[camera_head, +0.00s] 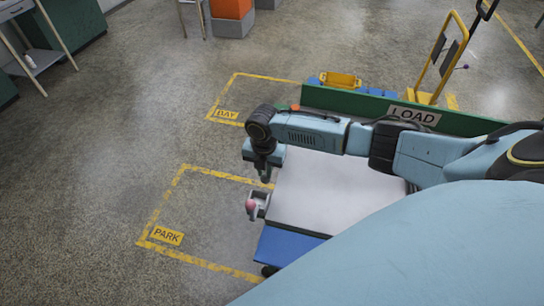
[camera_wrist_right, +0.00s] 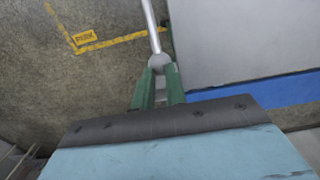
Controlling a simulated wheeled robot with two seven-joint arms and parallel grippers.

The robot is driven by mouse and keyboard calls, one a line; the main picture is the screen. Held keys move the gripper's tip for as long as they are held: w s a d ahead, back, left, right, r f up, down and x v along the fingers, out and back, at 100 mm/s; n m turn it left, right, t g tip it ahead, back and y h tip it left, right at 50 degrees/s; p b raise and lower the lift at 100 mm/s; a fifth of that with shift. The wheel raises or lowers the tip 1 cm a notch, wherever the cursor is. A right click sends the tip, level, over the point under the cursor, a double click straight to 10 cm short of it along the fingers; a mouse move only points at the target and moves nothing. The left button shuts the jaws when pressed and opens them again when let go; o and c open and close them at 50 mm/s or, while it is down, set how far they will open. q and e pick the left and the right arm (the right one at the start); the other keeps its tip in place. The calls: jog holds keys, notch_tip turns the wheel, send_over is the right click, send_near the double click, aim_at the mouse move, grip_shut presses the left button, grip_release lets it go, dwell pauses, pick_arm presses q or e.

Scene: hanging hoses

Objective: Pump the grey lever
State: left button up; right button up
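The grey lever (camera_wrist_right: 151,28) shows in the right wrist view as a thin pale rod with a rounded grey end. My right gripper (camera_wrist_right: 159,70) has its green fingers a small gap apart, with that rounded end at their tips; it looks shut on the lever. In the head view my right gripper (camera_head: 265,172) points down at the left edge of the white platform (camera_head: 325,190), and the lever cannot be made out there. My left gripper is in neither view.
A grey bracket with a pink knob (camera_head: 252,204) sits at the platform's left edge. A green LOAD barrier (camera_head: 340,102) and a yellow-handled cart (camera_head: 440,95) stand behind. The floor with the PARK marking (camera_head: 166,235) is clear. A blue panel (camera_head: 280,247) edges the platform.

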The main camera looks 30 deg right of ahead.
notch_tip(320, 180, up, 2)
jog(key=shift+r+p, duration=0.1)
jog(key=shift+p, duration=0.7)
jog(key=r+p, duration=0.1)
jog(key=w+d+r, duration=0.1)
jog(key=r+p, duration=0.1)
jog(key=r, duration=0.1)
jog(key=shift+w+d+p, duration=0.15)
jog(key=shift+d+p, duration=0.15)
jog(key=shift+p, duration=0.05)
jog(key=shift+s+a+f+b, duration=0.2)
jog(key=shift+f+b, duration=0.15)
jog(key=shift+f, duration=0.4)
jog(key=shift+s+a+f+b, duration=0.15)
jog(key=shift+f+b, duration=0.25)
jog(key=shift+f, duration=0.35)
jog(key=shift+s+a+f+b, duration=0.2)
jog(key=shift+f+b, duration=0.15)
jog(key=shift+f, duration=0.5)
jog(key=shift+s+a+f+b, duration=0.2)
jog(key=shift+f+b, duration=0.2)
jog(key=shift+f, duration=0.35)
jog(key=shift+s+a+f+b, duration=0.15)
jog(key=shift+f+b, duration=0.25)
jog(key=shift+f, duration=0.3)
jog(key=shift+w, duration=0.1)
